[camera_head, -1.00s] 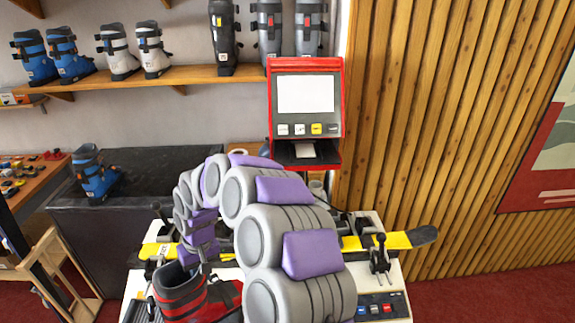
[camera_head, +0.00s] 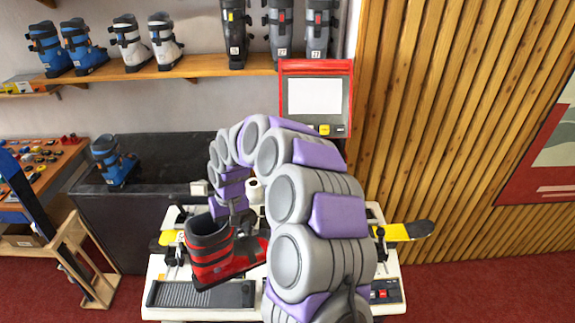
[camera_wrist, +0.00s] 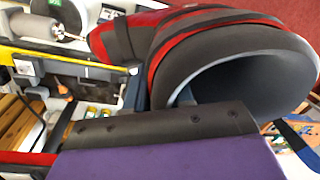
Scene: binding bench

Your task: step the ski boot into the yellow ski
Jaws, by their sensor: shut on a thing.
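The red and black ski boot (camera_head: 209,262) is held upright over the front part of the white bench, toe toward the right. My gripper (camera_head: 238,215) is at the boot's far side and is shut on it; the fingertips are mostly hidden. In the wrist view the boot's open cuff (camera_wrist: 235,75) fills the right side, close to the gripper's dark edge. The yellow ski (camera_head: 402,232) lies across the bench behind the boot, its black tip at right. My arm hides its middle. The ski also shows in the wrist view (camera_wrist: 60,58). I cannot tell whether the boot sole touches anything.
The white bench (camera_head: 160,298) has a ribbed grey pad (camera_head: 203,296) at front left and a button panel (camera_head: 386,291) at right. A red-framed screen (camera_head: 316,97) stands behind. A blue boot (camera_head: 113,160) sits on the dark counter (camera_head: 150,205). Several boots line the shelf.

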